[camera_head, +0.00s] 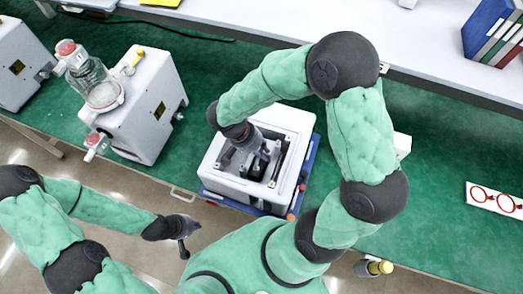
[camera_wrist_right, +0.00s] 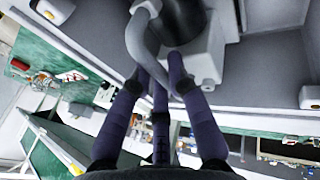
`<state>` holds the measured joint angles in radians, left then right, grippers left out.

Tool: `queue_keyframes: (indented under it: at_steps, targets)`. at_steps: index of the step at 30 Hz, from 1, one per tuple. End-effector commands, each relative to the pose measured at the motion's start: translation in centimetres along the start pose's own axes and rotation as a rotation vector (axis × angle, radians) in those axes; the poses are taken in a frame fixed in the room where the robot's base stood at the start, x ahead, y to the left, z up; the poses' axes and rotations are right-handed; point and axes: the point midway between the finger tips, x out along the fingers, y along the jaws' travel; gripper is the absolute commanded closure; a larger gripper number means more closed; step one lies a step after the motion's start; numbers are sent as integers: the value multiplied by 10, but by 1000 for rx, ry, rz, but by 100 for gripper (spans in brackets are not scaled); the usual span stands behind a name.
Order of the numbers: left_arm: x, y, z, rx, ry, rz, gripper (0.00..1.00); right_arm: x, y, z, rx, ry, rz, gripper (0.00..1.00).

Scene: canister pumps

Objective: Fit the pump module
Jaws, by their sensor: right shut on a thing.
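The white pump housing (camera_head: 218,175) stands in the middle of the bench on a blue base (camera_head: 240,207), with its top open. My right gripper (camera_head: 262,152) reaches down into that opening. In the right wrist view its fingers (camera_wrist_right: 162,85) are shut on the curved grey handle (camera_wrist_right: 141,40) of the pump module. The module's black cylinder (camera_wrist_right: 182,22) and light grey block (camera_wrist_right: 206,62) show there beyond the fingers. The module is at or within the opening; its seating depth is hidden. My left gripper (camera_head: 183,232) hangs over the floor in front of the bench, apart from everything, its jaw opening unclear.
Another white pump unit (camera_head: 150,105) with a glass jar (camera_head: 98,88) stands to the left. A further white unit (camera_head: 18,65) is at the far left. Green bench top (camera_head: 440,190) is clear right of my right arm.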

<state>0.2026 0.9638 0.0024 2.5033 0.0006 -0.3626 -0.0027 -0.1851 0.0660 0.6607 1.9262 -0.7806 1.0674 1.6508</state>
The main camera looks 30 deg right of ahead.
Motion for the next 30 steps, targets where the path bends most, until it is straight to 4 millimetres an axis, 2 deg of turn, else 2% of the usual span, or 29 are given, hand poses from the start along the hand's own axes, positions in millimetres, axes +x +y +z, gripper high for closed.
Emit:
queue_keyframes:
  at_steps: [15, 30]
  targets:
    - [23, -8, -1, 0, 0, 0, 100, 22, -10, 3, 1, 1, -1, 100]
    - [25, -9, -1, 0, 0, 0, 100, 24, -11, 3, 1, 1, -1, 100]
